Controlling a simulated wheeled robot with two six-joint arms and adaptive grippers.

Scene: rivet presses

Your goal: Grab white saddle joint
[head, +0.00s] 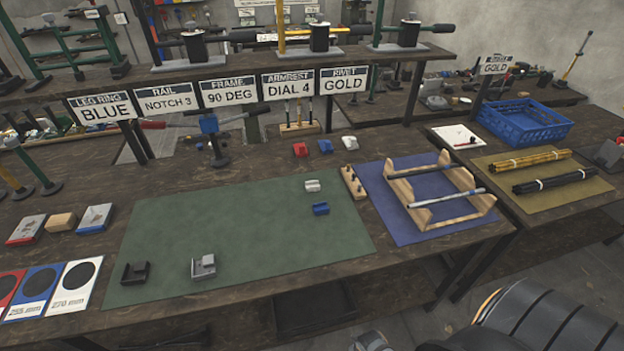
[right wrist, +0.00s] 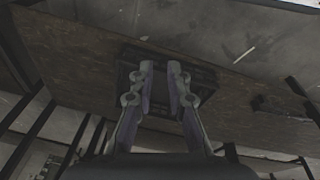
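A small white saddle-shaped piece (head: 313,186) sits on the green mat (head: 240,230), near its back right, just behind a blue piece (head: 320,209). Another small white piece (head: 350,143) stands on the bench behind the mat, in a row with a red piece (head: 300,149) and a blue one (head: 325,146). I cannot tell from shape alone which white piece is the saddle joint. My right gripper (right wrist: 160,70) shows in the right wrist view, its two fingers apart with nothing between them. No joint shows in that view. My left gripper is not in view.
A grey bracket (head: 203,266) and a black bracket (head: 134,272) sit at the mat's front left. A wooden rack with rods (head: 437,193) stands on a blue mat at right. A blue crate (head: 524,122) is farther right. The mat's middle is clear.

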